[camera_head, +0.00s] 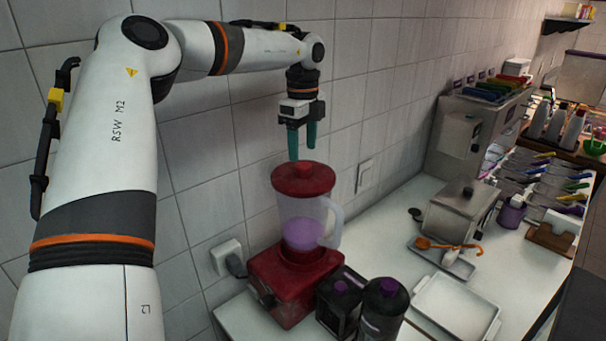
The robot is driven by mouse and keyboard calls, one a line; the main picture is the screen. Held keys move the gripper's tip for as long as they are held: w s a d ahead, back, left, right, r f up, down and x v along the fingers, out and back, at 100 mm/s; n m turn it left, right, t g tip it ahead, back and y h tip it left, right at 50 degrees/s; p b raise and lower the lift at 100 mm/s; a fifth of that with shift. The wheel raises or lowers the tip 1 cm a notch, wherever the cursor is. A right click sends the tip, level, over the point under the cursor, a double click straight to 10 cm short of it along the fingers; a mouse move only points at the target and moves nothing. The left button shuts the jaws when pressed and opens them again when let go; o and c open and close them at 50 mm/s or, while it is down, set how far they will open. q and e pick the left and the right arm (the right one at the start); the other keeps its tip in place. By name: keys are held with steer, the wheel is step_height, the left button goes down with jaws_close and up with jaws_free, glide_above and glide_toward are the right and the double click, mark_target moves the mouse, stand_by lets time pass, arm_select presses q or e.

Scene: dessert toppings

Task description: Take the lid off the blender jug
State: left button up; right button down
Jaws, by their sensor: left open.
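The blender jug (302,222) is clear, with purple contents low inside and a pale handle on its right. It stands on a red blender base (287,279) near the wall. The red lid (303,181) with a raised knob in its middle sits on top of the jug. My left gripper (302,157) is open and empty. It points straight down just above the lid's knob, with its teal fingers apart. Whether the fingertips touch the knob cannot be told. My right gripper is not in view.
Dark bottles with purple caps (385,287) stand in front of the blender. A white tray (455,306), a metal box (462,217) and an orange utensil (447,246) lie to the right. A tiled wall and a socket (226,256) are close behind the blender.

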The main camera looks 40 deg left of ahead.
mark_target(303, 164)
arm_select(q)
steer(key=f, duration=0.1)
steer(key=f+p, duration=0.2)
steer(key=shift+s+d, duration=0.2)
steer(key=shift+d, duration=0.05)
steer(key=shift+f, duration=0.55)
steer(key=shift+w+a+f, duration=0.1)
steer(key=c, duration=0.9)
steer(key=shift+c, duration=1)
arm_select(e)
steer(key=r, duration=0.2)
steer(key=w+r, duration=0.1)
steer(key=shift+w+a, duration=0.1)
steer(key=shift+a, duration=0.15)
